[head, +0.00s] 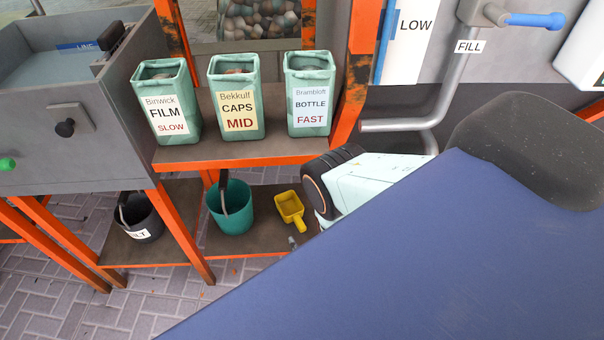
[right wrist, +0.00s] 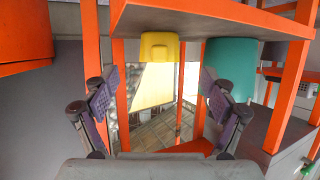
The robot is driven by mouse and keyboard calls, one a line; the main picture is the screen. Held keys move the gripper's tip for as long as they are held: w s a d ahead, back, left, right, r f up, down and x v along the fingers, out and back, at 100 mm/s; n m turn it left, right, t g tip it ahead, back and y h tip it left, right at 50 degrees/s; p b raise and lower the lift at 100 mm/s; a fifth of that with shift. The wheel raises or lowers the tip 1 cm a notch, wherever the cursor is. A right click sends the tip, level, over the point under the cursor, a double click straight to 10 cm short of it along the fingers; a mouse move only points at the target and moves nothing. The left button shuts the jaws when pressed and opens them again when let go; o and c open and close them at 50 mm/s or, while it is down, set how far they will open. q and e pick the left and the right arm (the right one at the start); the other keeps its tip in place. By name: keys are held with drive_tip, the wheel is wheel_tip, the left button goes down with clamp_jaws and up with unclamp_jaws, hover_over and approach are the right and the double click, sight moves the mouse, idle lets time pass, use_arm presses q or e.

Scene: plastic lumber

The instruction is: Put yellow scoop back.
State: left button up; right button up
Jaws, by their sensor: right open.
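The yellow scoop (head: 290,208) lies on the lower shelf, right of the teal bucket, with its handle toward the front. In the right wrist view, which looks upside down, the yellow scoop (right wrist: 158,48) shows between and beyond the fingers of my right gripper (right wrist: 159,82). That gripper is open, its purple pads apart on either side of the scoop, with nothing held. I cannot tell how close the pads are to it. In the head view my right arm hides most of the gripper. My left gripper is not in view.
The teal bucket (head: 232,212) stands close beside the scoop. A black bucket (head: 139,216) stands farther left. Labelled mint bins, FILM (head: 166,103), CAPS (head: 236,98) and BOTTLE (head: 309,95), stand on the shelf above. Orange posts (head: 181,233) frame the shelves.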

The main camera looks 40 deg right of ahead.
drive_tip(key=shift+p+v, duration=0.35)
drive_tip(key=shift+v, duration=1.1)
